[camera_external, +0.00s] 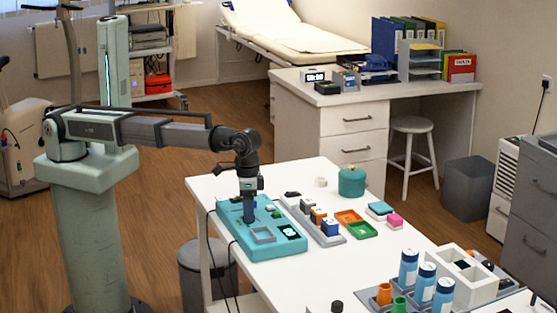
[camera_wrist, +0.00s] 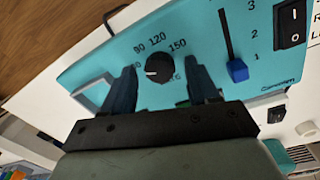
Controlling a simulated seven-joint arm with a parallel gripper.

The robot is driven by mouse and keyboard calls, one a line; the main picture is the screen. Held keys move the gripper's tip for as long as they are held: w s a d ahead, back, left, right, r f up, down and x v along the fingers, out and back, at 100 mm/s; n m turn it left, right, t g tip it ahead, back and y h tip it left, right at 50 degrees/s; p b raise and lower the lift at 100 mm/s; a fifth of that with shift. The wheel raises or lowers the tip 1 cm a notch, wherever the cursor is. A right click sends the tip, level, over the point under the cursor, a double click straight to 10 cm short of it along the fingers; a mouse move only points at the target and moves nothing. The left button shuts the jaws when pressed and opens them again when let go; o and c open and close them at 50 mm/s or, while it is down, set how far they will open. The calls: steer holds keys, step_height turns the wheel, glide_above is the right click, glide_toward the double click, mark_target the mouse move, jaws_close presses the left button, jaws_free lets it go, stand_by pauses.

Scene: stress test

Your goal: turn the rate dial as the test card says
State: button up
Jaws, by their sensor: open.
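The rate dial (camera_wrist: 159,68) is a round black knob on a teal console (camera_wrist: 90,72), with 90, 120 and 150 printed around it. Its white mark points left, towards a number partly hidden by a finger. My gripper (camera_wrist: 160,66) is open, with one finger on each side of the dial; I cannot tell whether either touches it. In the external view my gripper (camera_external: 249,214) points down over the console (camera_external: 285,246) and hides the dial. Part of a white card with cut-off letters (camera_wrist: 316,22) shows at the wrist view's upper right edge; it cannot be read.
The console also bears a blue slider (camera_wrist: 238,71) with a numbered scale and a black rocker switch (camera_wrist: 291,25). Right of it are a grey tray with small blocks (camera_external: 330,227), orange and green trays (camera_external: 363,230) and blue-labelled bottles (camera_external: 408,268).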

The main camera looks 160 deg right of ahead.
steer(key=shift+f, duration=0.35)
steer(key=c, duration=1)
